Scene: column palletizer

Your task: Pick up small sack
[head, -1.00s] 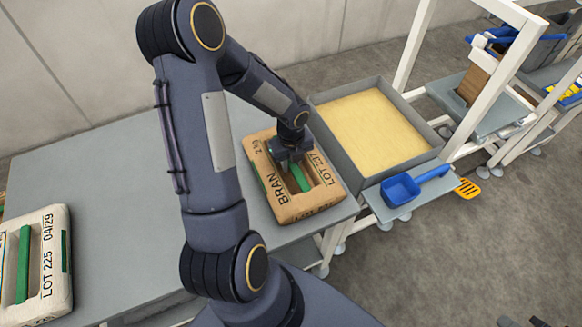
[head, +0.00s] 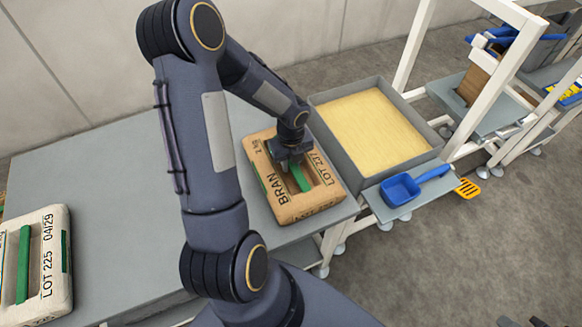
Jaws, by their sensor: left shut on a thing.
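A small brown sack (head: 312,203) marked BRAN and LOT 237 lies on the right end of the grey table, beside the bin. A green handle strip (head: 301,181) runs across its recessed middle. My left gripper (head: 291,168) points down into that recess and is shut on the handle strip; its fingertips are partly hidden. The sack appears to rest on the table. My right gripper is not in view.
A pale sack (head: 52,262) marked LOT 225 lies on the table (head: 105,170) at the left. A grey bin (head: 352,165) of yellow grain stands right of the brown sack. A blue scoop (head: 400,190) lies on a small shelf. White frame posts (head: 408,50) rise behind.

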